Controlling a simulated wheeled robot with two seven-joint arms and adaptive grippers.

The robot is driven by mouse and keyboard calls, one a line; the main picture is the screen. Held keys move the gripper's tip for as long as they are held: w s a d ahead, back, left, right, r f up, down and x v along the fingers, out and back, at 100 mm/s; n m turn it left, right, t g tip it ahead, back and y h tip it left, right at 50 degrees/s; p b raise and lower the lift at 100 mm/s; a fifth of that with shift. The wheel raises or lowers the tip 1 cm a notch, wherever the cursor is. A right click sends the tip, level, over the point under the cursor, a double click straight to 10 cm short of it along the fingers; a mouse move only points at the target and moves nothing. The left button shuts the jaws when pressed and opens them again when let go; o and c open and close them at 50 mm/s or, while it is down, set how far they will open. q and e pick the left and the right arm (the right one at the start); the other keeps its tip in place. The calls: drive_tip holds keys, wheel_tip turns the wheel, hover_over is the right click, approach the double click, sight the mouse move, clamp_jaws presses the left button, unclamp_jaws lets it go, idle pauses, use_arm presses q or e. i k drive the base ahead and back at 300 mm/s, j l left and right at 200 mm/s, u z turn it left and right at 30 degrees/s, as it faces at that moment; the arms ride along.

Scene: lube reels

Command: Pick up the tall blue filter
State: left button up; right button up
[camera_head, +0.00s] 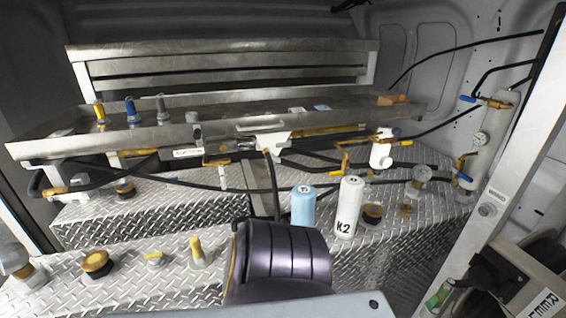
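A light blue cylinder (303,205), the likely tall blue filter, stands upright on the diamond-plate surface right of centre. Its lower part is partly hidden by a dark purple ribbed part, which looks like one of my own arm links. A white cylinder marked K2 (348,208) stands close to its right and is slightly taller. Neither of my grippers shows in this view, so nothing is seen touching the blue cylinder.
A metal tray (215,108) runs above and behind, with small yellow, blue and grey pieces on its left. Black hoses (272,185) and brass valves (345,155) crowd the space behind.

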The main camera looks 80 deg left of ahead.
sight(303, 196)
drive_tip(key=u, duration=2.55)
